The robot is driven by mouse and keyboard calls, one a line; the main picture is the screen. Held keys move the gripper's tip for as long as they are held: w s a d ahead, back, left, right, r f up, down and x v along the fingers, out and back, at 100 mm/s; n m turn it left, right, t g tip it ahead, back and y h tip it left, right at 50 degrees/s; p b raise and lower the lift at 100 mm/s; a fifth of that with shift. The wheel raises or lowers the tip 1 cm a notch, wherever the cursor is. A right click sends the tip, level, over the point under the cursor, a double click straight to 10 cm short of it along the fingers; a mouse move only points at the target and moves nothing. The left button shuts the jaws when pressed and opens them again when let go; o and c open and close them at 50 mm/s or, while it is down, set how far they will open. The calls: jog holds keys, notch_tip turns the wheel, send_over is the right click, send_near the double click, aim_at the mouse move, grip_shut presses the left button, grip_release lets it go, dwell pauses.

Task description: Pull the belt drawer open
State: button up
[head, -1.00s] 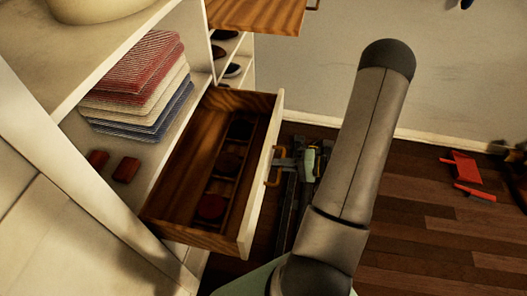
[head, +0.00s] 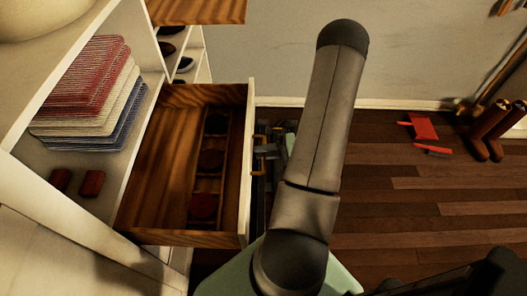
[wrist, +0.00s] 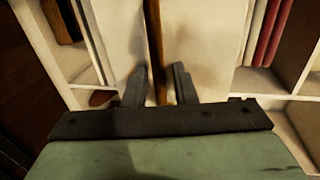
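The belt drawer (head: 155,150) stands well out of the white cabinet in the head view, its wooden inside showing with dark round items in a divided strip. Its brass handle (head: 258,160) is on the white front (head: 247,165). My gripper is at the handle, partly hidden by my arm in the head view. The exact contact is hard to see.
Folded towels (head: 85,90) and two small red items (head: 92,183) are on the shelf beside the drawer. Another wooden drawer (head: 200,10) juts out above. Brown boots (head: 490,130) and a red dustpan (head: 420,127) are at the right; the floor (head: 410,215) between is mostly clear.

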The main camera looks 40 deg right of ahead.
jog(key=v, duration=1.7)
jog(key=shift+s, duration=0.2)
jog(key=shift+d, duration=0.1)
